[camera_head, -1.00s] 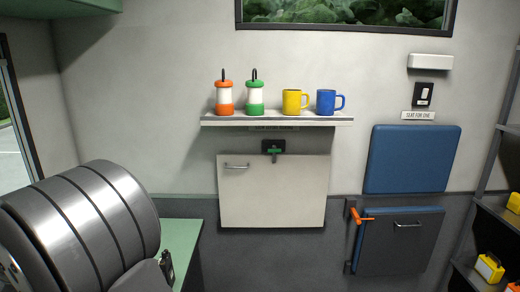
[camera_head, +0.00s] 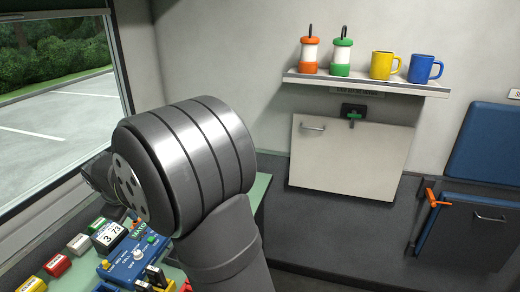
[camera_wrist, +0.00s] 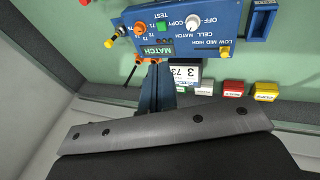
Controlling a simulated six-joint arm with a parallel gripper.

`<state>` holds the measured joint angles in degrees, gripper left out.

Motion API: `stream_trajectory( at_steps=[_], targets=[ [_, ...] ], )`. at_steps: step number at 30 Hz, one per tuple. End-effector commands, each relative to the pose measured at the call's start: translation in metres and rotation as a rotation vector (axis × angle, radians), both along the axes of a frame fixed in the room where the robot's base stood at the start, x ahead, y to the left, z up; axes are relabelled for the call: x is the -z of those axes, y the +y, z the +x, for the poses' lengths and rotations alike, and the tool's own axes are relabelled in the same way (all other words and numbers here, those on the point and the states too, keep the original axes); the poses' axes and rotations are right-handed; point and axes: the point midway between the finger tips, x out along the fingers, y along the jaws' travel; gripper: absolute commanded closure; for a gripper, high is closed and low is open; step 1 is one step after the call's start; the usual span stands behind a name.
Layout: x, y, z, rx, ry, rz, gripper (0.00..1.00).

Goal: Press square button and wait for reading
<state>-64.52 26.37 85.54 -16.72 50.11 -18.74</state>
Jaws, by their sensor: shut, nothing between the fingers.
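A blue tester box (camera_wrist: 190,35) lies on the green bench, upside down in the wrist view. It has a small green square button (camera_wrist: 161,28) by the word TEST, a lit green MATCH display (camera_wrist: 157,50) and a white knob (camera_wrist: 193,22). In the head view, the box (camera_head: 122,270) is at lower left, with its green button (camera_head: 151,239) at its right side. My gripper (camera_wrist: 160,68) is shut and empty, its tips beside the MATCH display edge, apart from the button in the picture. My arm hides the fingers in the head view.
A white-faced card or meter (camera_head: 110,236) reading 3 73 stands beside the box. Red (camera_head: 57,264), yellow and white blocks lie along the bench edge. An orange knob (camera_wrist: 140,29) and yellow slider (camera_wrist: 225,51) are on the box. A shelf (camera_head: 365,83) with lanterns and mugs is far off.

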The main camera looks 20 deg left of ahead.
Motion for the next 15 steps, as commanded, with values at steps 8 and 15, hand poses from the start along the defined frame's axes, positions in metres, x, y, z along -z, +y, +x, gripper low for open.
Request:
stream_trajectory(
  at_steps=[8,15],
  targets=[
    [0.006,0.001,0.004,-0.038,-0.033,-0.034,1.00],
    [0.031,0.011,0.026,-0.279,-0.234,-0.241,1.00]
  ],
)
